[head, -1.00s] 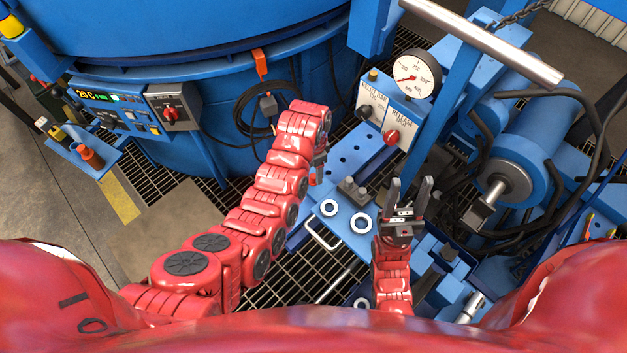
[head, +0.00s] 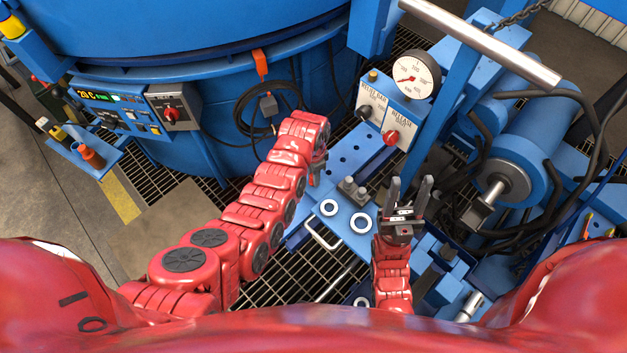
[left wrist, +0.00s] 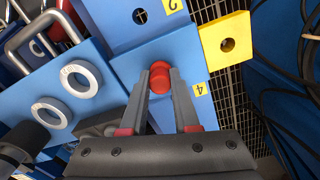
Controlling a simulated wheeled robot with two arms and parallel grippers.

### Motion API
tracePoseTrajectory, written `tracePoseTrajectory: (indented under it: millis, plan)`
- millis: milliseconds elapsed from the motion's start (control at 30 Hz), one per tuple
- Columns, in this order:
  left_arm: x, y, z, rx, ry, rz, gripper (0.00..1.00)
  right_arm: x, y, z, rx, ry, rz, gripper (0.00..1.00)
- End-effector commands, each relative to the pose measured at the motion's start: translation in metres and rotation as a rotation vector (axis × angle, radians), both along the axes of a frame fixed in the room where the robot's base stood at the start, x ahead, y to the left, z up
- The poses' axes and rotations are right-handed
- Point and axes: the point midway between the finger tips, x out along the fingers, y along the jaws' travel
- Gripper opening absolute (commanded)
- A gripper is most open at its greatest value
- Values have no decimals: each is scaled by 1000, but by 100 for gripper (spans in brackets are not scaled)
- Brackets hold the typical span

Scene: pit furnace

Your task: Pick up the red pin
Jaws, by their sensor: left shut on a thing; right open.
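The red pin (left wrist: 160,78) shows in the left wrist view, end on, over a blue plate (left wrist: 125,70) with yellow labels marked 2 and 4. My left gripper (left wrist: 162,88) is shut on it, one finger on each side. I cannot tell whether the pin's lower end sits in a hole in the plate. My right gripper (head: 409,198) is open and empty, fingers pointing up, right of the plate.
Two pale rings (left wrist: 81,79) lie on the blue surface beside a metal handle (left wrist: 30,38). A yellow block (left wrist: 227,40) with a hole adjoins the plate. The gauge (head: 417,75) and red knob (head: 391,137) stand behind. Black hoses hang at the right.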

Motion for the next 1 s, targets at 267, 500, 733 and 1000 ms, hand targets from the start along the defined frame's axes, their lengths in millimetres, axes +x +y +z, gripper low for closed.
tracePoseTrajectory:
  millis: [267,500,733,1000]
  plan:
    - [0,0,0,0,0,0,0,0,0,0,0,0,0,50]
    - [0,-1,6,0,-1,-1,0,0,0,-1,0,0,0,50]
    - [1,-1,26,-3,-4,-1,0,0,0,-2,0,0,0,50]
    - [2,-1,63,-2,-8,0,0,0,0,-7,0,0,0,50]
